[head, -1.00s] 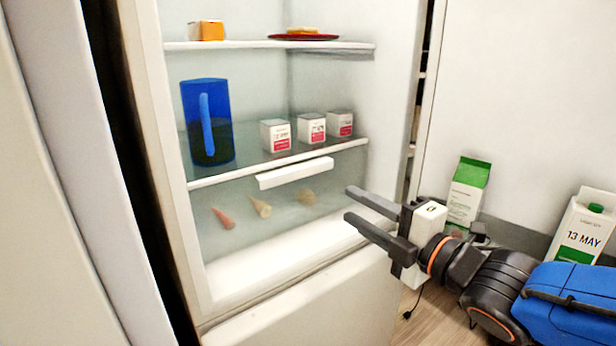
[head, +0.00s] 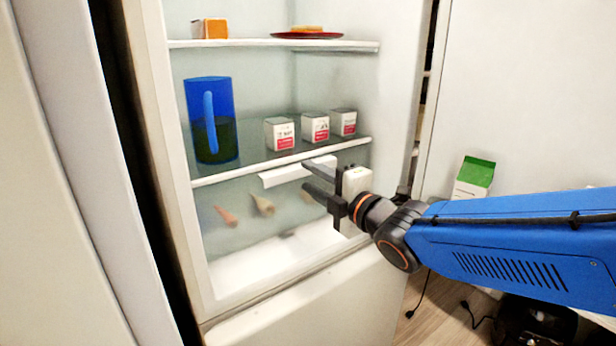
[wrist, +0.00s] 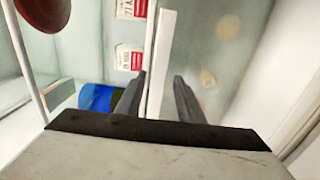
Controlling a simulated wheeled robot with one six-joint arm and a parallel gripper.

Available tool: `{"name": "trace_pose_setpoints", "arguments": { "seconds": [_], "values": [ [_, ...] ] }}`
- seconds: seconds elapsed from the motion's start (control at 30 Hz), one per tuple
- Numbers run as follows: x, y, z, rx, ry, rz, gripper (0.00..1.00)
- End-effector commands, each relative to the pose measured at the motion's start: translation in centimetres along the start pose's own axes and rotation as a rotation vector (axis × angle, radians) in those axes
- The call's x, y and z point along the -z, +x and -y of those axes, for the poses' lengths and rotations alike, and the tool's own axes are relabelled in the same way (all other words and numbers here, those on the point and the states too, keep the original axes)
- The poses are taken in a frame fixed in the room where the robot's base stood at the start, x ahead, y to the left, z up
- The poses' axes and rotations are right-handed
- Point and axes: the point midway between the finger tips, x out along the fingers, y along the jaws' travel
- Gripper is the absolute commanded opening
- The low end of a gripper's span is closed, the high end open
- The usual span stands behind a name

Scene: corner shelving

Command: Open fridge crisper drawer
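The crisper drawer is in the lower part of the open fridge, with a clear front (head: 240,238) and a white handle bar (head: 283,177) along its top. Vegetables show through the front, a carrot (head: 226,216) among them. The drawer looks shut. My gripper (head: 312,180) is open at the right part of the handle. In the wrist view the white handle (wrist: 160,75) runs up between my two fingertips (wrist: 158,80), nearer the left finger. I cannot tell whether a finger touches it.
On the glass shelf (head: 250,162) above stand a blue jug (head: 209,120) and several small white cartons (head: 280,134). A red plate (head: 308,36) with food and an orange box (head: 210,29) are on the top shelf. A green-topped carton (head: 474,177) stands at the right.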

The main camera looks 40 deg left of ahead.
Motion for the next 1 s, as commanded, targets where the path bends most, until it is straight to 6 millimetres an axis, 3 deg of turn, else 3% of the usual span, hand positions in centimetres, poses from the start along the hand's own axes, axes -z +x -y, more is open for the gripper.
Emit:
{"name": "trace_pose_setpoints", "arguments": {
  "seconds": [0.2,0.53,0.67,0.7,1.0],
  "values": [
    [0.0,1.7,0.0,0.0,-0.001,0.0,0.34],
    [0.0,1.9,0.0,0.0,0.0,0.0,0.34],
    [0.0,1.9,0.0,0.001,0.0,0.0,0.03],
    [0.0,1.9,0.0,0.001,0.0,0.0,0.0],
    [0.0,1.5,0.2,0.003,0.0,0.0,0.0]
  ]
}}
